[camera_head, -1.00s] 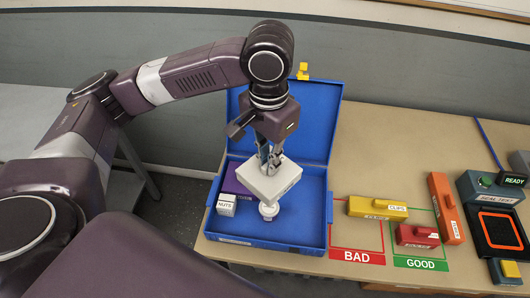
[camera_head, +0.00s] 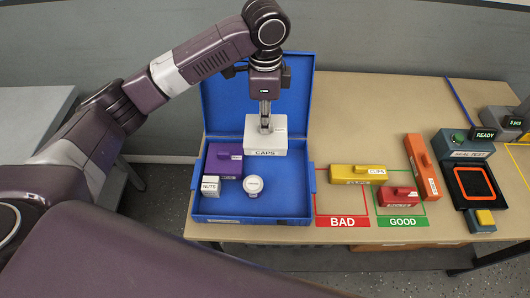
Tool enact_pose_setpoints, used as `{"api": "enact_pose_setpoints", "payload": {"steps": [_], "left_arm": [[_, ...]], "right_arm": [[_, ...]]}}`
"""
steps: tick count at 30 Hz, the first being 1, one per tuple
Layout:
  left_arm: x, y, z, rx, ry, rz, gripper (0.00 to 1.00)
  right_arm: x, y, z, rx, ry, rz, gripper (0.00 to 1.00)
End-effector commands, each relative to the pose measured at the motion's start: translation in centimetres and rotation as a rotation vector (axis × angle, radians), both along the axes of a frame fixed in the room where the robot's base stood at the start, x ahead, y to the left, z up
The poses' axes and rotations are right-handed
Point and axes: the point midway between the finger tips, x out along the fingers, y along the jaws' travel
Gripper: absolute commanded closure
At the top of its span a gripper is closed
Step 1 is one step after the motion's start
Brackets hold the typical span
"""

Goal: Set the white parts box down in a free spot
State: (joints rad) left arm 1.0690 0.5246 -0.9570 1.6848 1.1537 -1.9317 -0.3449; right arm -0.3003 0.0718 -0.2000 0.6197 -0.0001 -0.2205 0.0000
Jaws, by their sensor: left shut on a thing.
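The white parts box (camera_head: 266,147), labelled CAPS, is upright at the back of the open blue case (camera_head: 290,208). My left gripper (camera_head: 265,127) points down from above and is shut on the box's top handle. I cannot tell whether the box touches the case floor or is held just above it. The purple box (camera_head: 223,158) is close to its left. My right gripper is not in view.
In the case's front left are a small white NUTS box (camera_head: 210,187) and a round white container (camera_head: 253,186). The case's front right floor is clear. Right of it are yellow (camera_head: 345,174), red (camera_head: 390,200) and orange (camera_head: 420,165) boxes near the BAD and GOOD outlines.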

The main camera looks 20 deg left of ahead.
Motion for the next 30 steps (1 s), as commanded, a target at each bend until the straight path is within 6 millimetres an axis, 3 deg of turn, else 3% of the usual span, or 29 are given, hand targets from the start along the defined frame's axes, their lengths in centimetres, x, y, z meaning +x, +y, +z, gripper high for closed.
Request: {"api": "enact_pose_setpoints", "payload": {"steps": [3,9,22,30], "left_arm": [[-0.1,0.1,-3.2,0.002,0.006,0.003,1.00],[-0.1,0.1,-7.4,0.001,0.002,0.002,1.00],[0.0,0.0,-12.4,0.000,0.001,0.002,1.00],[0.0,0.0,-13.1,0.001,-0.002,0.001,1.00]], "right_arm": [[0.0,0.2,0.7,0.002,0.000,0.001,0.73],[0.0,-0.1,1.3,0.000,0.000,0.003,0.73],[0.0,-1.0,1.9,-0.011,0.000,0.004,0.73],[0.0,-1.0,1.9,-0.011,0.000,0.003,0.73]]}}
